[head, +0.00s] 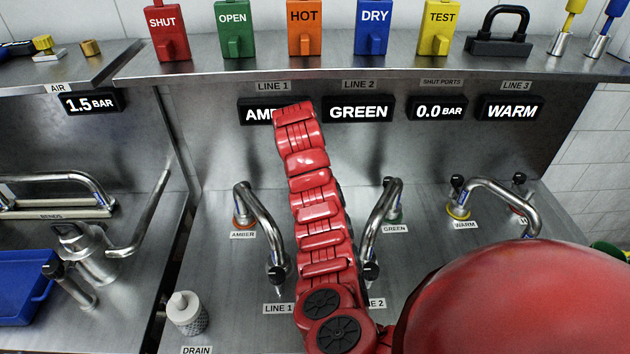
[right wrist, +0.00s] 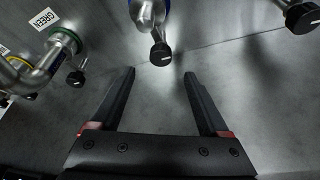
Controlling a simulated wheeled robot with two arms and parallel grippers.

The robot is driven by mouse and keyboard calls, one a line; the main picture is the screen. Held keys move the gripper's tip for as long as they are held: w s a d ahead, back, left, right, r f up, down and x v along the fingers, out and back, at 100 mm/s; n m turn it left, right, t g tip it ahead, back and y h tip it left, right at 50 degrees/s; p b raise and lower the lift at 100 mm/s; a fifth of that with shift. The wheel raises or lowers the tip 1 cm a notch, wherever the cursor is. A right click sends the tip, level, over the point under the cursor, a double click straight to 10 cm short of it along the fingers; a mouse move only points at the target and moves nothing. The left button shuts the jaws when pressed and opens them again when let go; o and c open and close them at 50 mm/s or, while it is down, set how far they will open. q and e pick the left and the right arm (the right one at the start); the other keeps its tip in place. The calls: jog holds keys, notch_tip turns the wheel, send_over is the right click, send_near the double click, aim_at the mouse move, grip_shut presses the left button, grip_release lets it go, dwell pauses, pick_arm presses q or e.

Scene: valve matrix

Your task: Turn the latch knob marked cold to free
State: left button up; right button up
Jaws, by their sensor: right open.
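No knob marked cold is readable in either view. In the right wrist view, a fitting with a blue collar hangs at the top, with a round black knob (right wrist: 161,54) at its lower end. I see no label on it. My right gripper (right wrist: 158,78) is open, and nothing is between its two dark fingers. The black knob shows beyond the fingertips, between them in the picture; I cannot tell whether they touch. Neither gripper can be made out in the head view, where a red arm of mine covers part of the bench. My left gripper is not in view.
A green-collared fitting (right wrist: 68,40) is at the left of the right wrist view; another black knob (right wrist: 302,17) is at upper right. The head view shows bent pipes at AMBER (head: 262,218), GREEN (head: 375,215) and WARM (head: 500,190). Tags stand on the shelf (head: 335,66).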

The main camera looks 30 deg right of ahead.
jog(key=p+x, duration=0.2)
jog(key=x, duration=0.6)
grip_shut()
